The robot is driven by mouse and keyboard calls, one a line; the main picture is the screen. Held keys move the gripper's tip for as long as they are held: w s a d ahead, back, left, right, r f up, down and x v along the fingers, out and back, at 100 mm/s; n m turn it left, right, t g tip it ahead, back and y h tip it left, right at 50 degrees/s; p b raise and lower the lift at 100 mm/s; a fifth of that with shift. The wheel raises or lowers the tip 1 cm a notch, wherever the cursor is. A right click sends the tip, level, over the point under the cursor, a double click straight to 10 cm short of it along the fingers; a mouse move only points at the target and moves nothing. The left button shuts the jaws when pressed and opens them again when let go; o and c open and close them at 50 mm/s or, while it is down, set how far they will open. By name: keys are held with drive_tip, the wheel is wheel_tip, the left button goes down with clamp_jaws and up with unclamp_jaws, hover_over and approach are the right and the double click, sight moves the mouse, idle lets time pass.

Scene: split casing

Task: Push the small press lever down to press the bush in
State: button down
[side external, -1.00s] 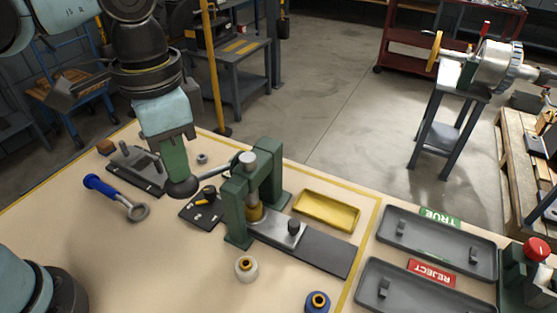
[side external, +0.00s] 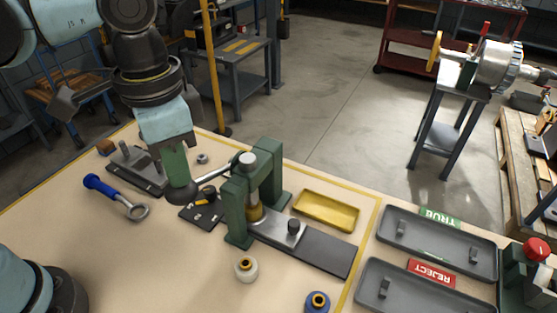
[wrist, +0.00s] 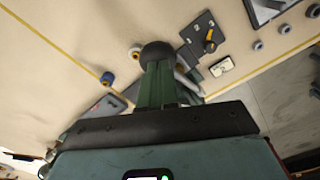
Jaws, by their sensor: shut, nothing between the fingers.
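The small green press (side external: 262,185) stands on the bench, with its ram above a brass-coloured piece (side external: 254,212). Its lever (side external: 215,181) slopes down to the left from the press head to a dark round knob (side external: 181,196). My gripper (side external: 176,182) is shut and empty, its green fingers pointing down onto the knob from above. In the wrist view the dark knob (wrist: 155,54) sits at the tips of my gripper (wrist: 157,72). The fingers appear to touch it. How far the bush is seated is hidden by the press frame.
A yellow tray (side external: 327,211) and grey trays (side external: 440,243) lie to the right. A white ring (side external: 246,268) and a blue ring (side external: 317,301) stand in front. A blue-handled tool (side external: 115,195) lies left. The front left bench is clear.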

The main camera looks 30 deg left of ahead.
sight(171, 194)
drive_tip(key=shift+s+f, duration=0.35)
drive_tip(key=shift+f, duration=0.4)
drive_tip(key=shift+s+f, duration=0.3)
drive_tip(key=shift+f, duration=0.45)
idle(2.4)
drive_tip(key=shift+s+f, duration=0.2)
drive_tip(key=shift+f, duration=0.55)
drive_tip(key=shift+s+f, duration=0.2)
drive_tip(key=shift+f, duration=0.55)
idle(2.6)
